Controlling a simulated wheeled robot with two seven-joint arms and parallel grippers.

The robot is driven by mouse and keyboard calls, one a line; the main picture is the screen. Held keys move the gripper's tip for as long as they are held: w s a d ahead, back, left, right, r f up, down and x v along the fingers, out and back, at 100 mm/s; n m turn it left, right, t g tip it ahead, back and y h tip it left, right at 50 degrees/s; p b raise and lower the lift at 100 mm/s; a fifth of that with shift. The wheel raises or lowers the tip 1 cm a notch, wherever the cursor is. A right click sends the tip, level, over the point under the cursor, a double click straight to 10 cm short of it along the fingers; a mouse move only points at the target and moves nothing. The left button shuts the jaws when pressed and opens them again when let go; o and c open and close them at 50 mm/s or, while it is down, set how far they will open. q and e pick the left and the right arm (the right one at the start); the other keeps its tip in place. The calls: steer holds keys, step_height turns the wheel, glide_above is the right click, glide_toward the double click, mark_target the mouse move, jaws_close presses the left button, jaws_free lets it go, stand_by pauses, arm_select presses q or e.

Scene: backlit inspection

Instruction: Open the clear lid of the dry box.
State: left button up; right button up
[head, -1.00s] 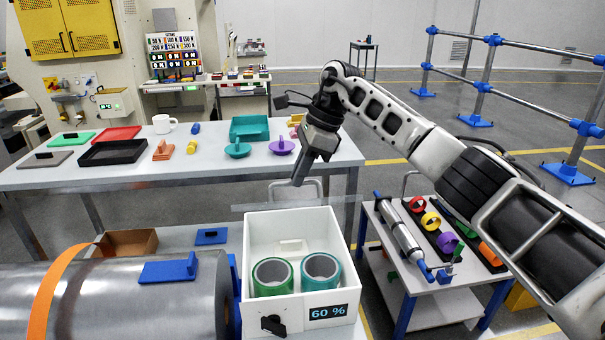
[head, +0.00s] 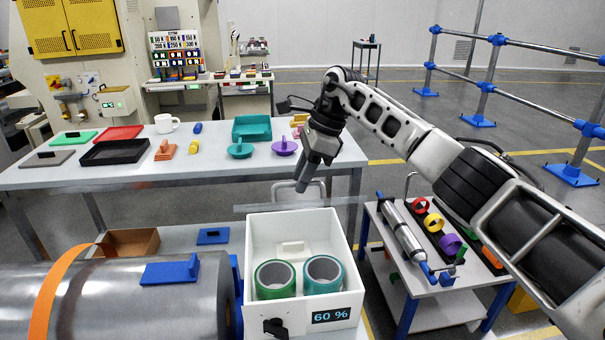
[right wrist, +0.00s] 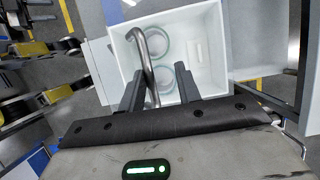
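The white dry box (head: 348,265) stands in the front middle of the head view, with a green and a teal roll inside and a "60 %" display. Its clear lid (head: 340,203) shows as a thin, nearly edge-on strip at the box's back rim; it appears raised, its exact angle unclear. A grey arched handle (head: 281,191) shows just beyond that strip. My right gripper (head: 303,187) is above the back of the box, at the handle. In the right wrist view its fingers (right wrist: 158,75) are apart, with the bent metal handle (right wrist: 142,45) between them. My left gripper is out of view.
A grey drum (head: 120,300) with an orange band lies left of the box. A table (head: 60,178) with trays and small tools stands behind. A small cart (head: 440,295) holding a cylinder and colored rings stands right, under my right arm.

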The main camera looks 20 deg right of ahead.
steer(key=shift+r, duration=0.15)
steer(key=v, duration=1.5)
steer(key=shift+r+p, duration=0.3)
steer(key=shift+p, duration=0.1)
steer(key=shift+s+d, duration=0.1)
steer(key=shift+d, duration=0.05)
